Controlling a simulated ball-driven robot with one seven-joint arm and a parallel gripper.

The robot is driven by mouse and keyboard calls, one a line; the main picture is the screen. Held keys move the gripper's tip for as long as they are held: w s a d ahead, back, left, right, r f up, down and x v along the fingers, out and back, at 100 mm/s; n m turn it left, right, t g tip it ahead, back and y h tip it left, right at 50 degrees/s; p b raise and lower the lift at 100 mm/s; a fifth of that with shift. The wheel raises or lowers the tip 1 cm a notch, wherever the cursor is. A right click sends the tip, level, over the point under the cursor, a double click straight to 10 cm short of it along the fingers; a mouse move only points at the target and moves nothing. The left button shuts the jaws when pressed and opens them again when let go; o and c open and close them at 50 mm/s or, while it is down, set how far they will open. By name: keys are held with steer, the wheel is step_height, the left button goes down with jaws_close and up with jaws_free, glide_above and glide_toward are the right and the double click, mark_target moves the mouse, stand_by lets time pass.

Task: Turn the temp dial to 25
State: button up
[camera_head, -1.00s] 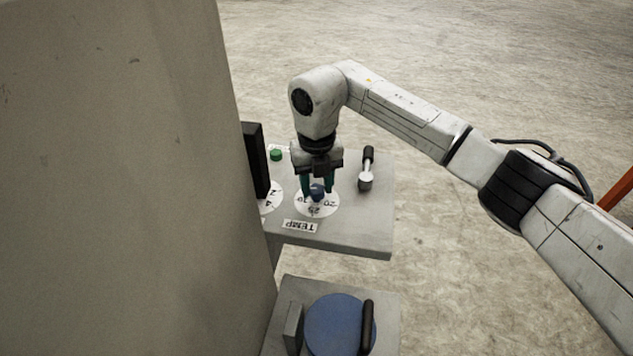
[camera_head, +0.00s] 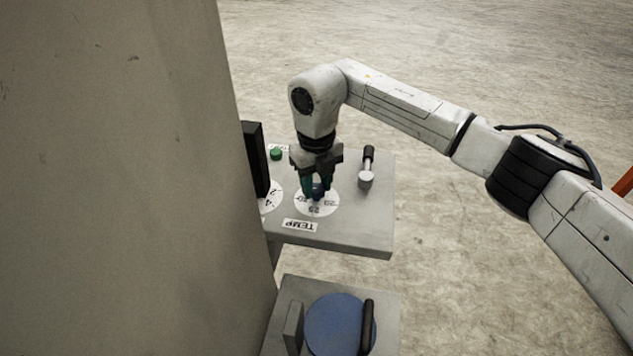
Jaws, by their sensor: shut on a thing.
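The 25 mark is at the near side of the scale.
A lever with a black grip (camera_head: 367,168) stands right of the dial. A green button (camera_head: 276,154) and a black upright block (camera_head: 255,160) are on the left, beside another white scale (camera_head: 271,198). A blue disc (camera_head: 338,325) sits on a lower shelf. A large grey wall fills the left.

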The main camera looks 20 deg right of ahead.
mark_target(316, 188)
steer(key=n+b, duration=0.1)
steer(key=n, duration=0.5)
steer(key=shift+n, duration=0.3)
steer(key=n, duration=0.6)
steer(key=shift+b, duration=0.4)
steer(key=shift+a+r, duration=0.1)
steer(key=o, duration=1)
steer(key=shift+o, duration=0.2)
step_height(316, 188, up, 11)
steer(key=shift+b, duration=0.45)
steer(key=shift+f, duration=0.2)
